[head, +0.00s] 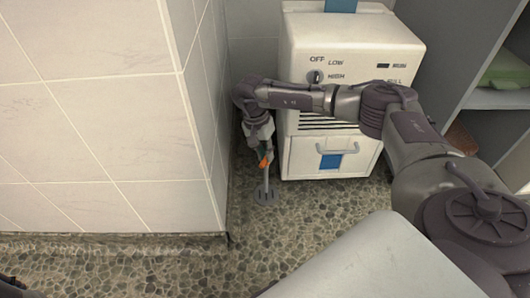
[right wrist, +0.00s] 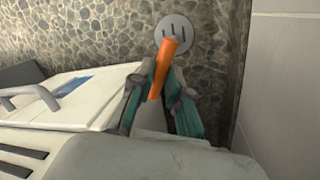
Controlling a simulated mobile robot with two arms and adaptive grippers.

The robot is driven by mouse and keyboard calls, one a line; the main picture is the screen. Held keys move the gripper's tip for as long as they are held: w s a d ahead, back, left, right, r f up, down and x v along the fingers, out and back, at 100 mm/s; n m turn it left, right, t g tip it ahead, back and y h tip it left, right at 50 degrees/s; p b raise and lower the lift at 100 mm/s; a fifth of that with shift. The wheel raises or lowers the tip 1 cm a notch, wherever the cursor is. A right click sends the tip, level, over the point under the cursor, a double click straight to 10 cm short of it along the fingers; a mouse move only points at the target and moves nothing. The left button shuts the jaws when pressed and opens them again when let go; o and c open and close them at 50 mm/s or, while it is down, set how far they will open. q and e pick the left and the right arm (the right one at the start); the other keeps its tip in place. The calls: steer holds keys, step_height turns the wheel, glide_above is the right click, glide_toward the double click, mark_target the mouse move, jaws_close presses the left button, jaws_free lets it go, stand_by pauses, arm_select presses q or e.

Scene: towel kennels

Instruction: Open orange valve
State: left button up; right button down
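The orange valve (head: 265,160) is a small orange lever on a thin grey upright pipe above a round floor drain (head: 267,196). It stands in the gap between the tiled wall and the white machine. My right gripper (head: 262,147) is down at the valve. In the right wrist view, the orange lever (right wrist: 165,66) sticks out between the teal-padded fingers of the right gripper (right wrist: 165,95). The fingers stand apart on either side, the left one close to the lever; contact is unclear. The gripper's body hides the lever's base.
The white machine (head: 350,50), with a handled front drawer (head: 305,157), stands just right of the valve. The tiled wall corner (head: 150,190) is close on the left. A grey shelf (head: 490,98) holds a green item (head: 506,70). The pebbled floor in front is clear.

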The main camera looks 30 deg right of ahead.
steer(key=n+p, duration=0.2)
steer(key=shift+a+r+p, duration=0.1)
steer(key=shift+r+p, duration=0.1)
steer(key=shift+p, duration=0.15)
steer(key=shift+f+n+t+h+p, duration=0.1)
steer(key=shift+n+t+h+p, duration=0.3)
steer(key=shift+n+p, duration=1)
steer(key=shift+n, duration=0.4)
steer(key=shift+f, duration=0.1)
steer(key=c, duration=1.1)
jaws_free()
steer(key=shift+c, duration=0.2)
step_height(320, 180, up, 12)
steer(key=w+a, duration=0.1)
steer(key=a, duration=0.1)
steer(key=shift+f, duration=0.1)
